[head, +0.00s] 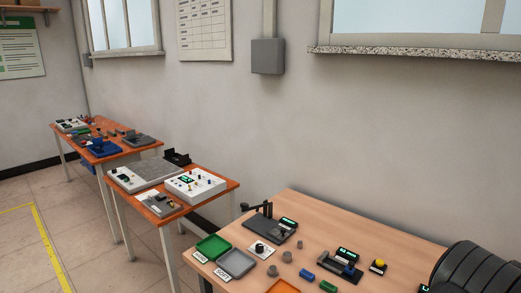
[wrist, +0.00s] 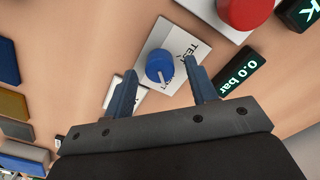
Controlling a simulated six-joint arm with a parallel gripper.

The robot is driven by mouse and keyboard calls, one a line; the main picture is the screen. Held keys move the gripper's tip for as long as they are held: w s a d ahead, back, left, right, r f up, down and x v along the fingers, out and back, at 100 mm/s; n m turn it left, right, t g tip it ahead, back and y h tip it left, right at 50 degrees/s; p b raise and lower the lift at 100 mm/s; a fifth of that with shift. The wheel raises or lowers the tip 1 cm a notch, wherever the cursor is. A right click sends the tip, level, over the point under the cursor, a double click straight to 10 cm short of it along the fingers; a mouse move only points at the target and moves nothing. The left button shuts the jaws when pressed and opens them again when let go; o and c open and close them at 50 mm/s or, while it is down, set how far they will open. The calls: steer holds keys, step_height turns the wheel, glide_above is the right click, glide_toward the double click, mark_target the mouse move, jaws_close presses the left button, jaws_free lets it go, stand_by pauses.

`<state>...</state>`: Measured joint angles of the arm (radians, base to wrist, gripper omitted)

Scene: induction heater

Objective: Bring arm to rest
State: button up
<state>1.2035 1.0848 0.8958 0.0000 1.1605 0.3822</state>
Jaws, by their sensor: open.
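My gripper (wrist: 164,78) shows in the wrist view with its two blue-grey fingers spread apart and nothing held between them. A round blue knob (wrist: 159,66) with a white pointer line sits on a white labelled plate (wrist: 183,47) on the wooden table. In the picture the knob appears between and just past the fingertips; I cannot tell how far the fingers are from it. A black display (wrist: 237,76) reading 0.0 bar lies right of the right finger. The gripper is not seen in the head view; a dark ribbed part of my arm fills its lower right corner.
A red button (wrist: 243,12) stands at the wrist view's top. Coloured blocks (wrist: 12,104) lie at its left. In the head view, the near table (head: 340,228) holds a green tray (head: 213,247), a grey tray (head: 236,263) and small devices. Two more equipment tables stand further left.

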step_height(320, 180, up, 17)
step_height(320, 180, down, 18)
steer(key=shift+r, duration=0.25)
steer(key=shift+f, duration=0.35)
steer(key=n, duration=0.8)
steer(key=shift+r+n, duration=0.1)
steer(key=shift+n, duration=0.3)
steer(key=n, duration=0.3)
steer(key=shift+n, duration=0.4)
steer(key=n, duration=0.4)
